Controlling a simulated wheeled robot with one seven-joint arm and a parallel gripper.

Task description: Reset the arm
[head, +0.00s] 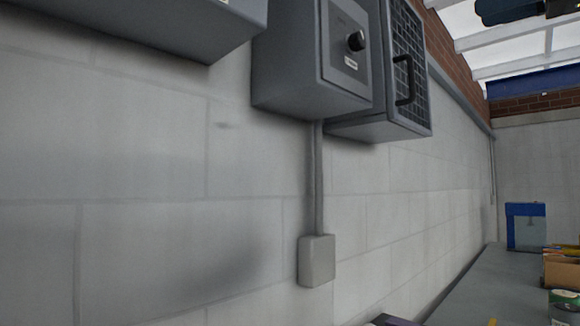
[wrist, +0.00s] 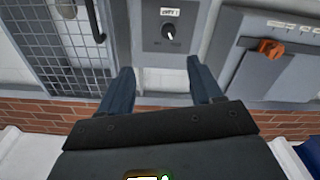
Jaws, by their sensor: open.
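My gripper (wrist: 160,66) shows in the wrist view with its two dark blue fingers spread apart. Nothing is between the fingers. Behind them is a grey control box with a black dial (wrist: 168,31), which also shows in the head view (head: 338,45). I cannot tell how far the fingertips are from it. In the head view a dark blue shape is cut off at the top right corner; I cannot tell whether it is part of my arm.
A cabinet with a mesh door (head: 405,50) and black handle hangs beside the dial box. A box with an orange knob (wrist: 270,48) is in the wrist view. A small conduit box (head: 317,262) is lower on the wall. A bench (head: 478,290) at right holds cans and boxes.

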